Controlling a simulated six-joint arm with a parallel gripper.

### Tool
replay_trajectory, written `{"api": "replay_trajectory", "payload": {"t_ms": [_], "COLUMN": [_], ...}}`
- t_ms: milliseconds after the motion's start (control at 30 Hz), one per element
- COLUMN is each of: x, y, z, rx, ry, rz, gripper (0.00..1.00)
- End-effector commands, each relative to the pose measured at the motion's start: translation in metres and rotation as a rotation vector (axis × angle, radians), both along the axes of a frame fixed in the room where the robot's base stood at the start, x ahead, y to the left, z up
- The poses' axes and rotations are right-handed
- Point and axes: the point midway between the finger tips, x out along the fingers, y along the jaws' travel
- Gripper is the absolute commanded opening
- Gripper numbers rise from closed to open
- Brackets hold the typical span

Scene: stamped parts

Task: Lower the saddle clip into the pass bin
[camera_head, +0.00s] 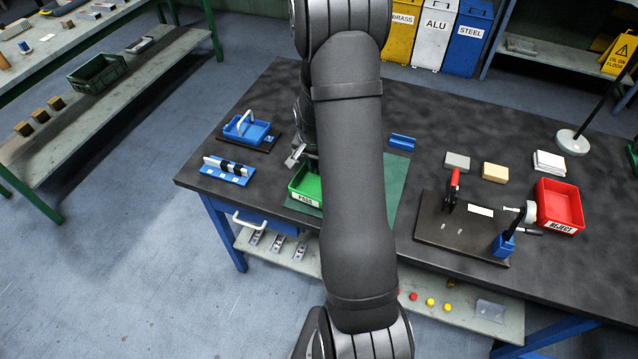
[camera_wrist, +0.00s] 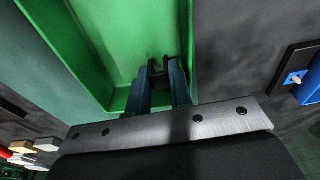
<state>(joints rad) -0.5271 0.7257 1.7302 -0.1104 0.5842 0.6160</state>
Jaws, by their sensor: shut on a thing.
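The green pass bin (camera_head: 306,186) stands on a green mat, labelled PASS at its front; my arm covers its right part in the head view. In the wrist view the bin's green wall (camera_wrist: 88,62) and floor lie beyond the fingers. My gripper (camera_wrist: 162,78) points into the bin's outline, near one wall. Its two fingers are shut on a small dark piece, the saddle clip (camera_wrist: 157,74), at the fingertips. Whether the clip touches the bin floor cannot be told. In the head view the fingertips and clip are hidden.
A blue rack with dark pieces (camera_head: 226,172) and a blue tray with a white handle (camera_head: 246,130) stand left of the bin. A dark fixture plate (camera_head: 440,238) with a red-handled clamp and the red reject bin (camera_head: 561,205) are at right. The bench's back middle is mostly clear.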

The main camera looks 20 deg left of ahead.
Motion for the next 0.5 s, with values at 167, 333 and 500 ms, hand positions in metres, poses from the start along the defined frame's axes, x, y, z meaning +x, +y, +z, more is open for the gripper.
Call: {"api": "replay_trajectory", "payload": {"t_ms": [167, 333, 500], "x": [-0.0001, 0.0000, 0.0000], "y": [-0.0001, 0.0000, 0.0000], "z": [-0.0027, -0.0052, -0.0079], "rx": [0.000, 0.000, 0.000], "ry": [0.000, 0.000, 0.000], "rz": [0.000, 0.000, 0.000], "gripper": [0.00, 0.00, 0.00]}}
